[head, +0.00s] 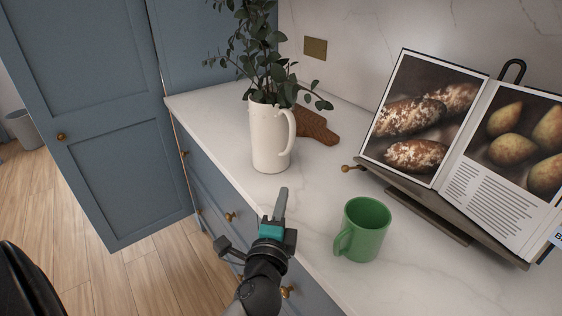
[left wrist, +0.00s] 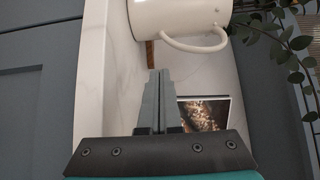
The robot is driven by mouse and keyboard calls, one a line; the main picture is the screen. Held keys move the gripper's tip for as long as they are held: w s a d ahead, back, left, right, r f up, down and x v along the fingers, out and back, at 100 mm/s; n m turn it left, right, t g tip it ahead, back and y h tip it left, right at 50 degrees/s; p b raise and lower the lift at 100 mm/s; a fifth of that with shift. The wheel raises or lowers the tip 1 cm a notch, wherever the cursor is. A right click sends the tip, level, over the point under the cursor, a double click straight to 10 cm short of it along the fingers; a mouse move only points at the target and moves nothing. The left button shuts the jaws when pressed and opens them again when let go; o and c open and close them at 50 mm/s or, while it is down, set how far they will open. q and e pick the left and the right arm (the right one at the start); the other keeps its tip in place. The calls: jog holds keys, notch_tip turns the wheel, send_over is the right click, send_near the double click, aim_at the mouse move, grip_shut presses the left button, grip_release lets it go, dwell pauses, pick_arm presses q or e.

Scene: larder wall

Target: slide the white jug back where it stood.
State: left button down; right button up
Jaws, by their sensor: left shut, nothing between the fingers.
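The white jug (head: 268,140) stands upright on the marble counter with leafy green stems in it, its handle facing right. In the left wrist view the jug (left wrist: 172,16) shows at the top edge, cut off by the frame. My left gripper (head: 281,203) is shut and empty, in front of the jug at the counter's front edge, apart from it. Its closed fingers also show in the left wrist view (left wrist: 158,102), with a gap between their tips and the jug. My right gripper is not in view.
A green mug (head: 364,228) stands on the counter to the right of my left gripper. An open cookbook (head: 420,120) rests on a stand behind it. A brown wooden board (head: 316,128) lies behind the jug. The counter (head: 205,108) is clear left of the jug.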

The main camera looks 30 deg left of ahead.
pick_arm(q)
send_near(282, 156)
jog(key=d, duration=0.2)
jog(key=shift+w+d+r, duration=0.1)
jog(key=shift+w+d, duration=0.25)
jog(key=shift+w, duration=0.05)
jog(key=x, duration=0.3)
jog(key=shift+w+a, duration=0.3)
jog(key=shift+w, duration=0.05)
jog(key=shift+w+a, duration=0.2)
jog(key=shift+a, duration=0.35)
jog(key=shift+w+a, duration=0.2)
jog(key=shift+a, duration=0.4)
jog(key=shift+w+a, duration=0.2)
jog(key=shift+a, duration=0.3)
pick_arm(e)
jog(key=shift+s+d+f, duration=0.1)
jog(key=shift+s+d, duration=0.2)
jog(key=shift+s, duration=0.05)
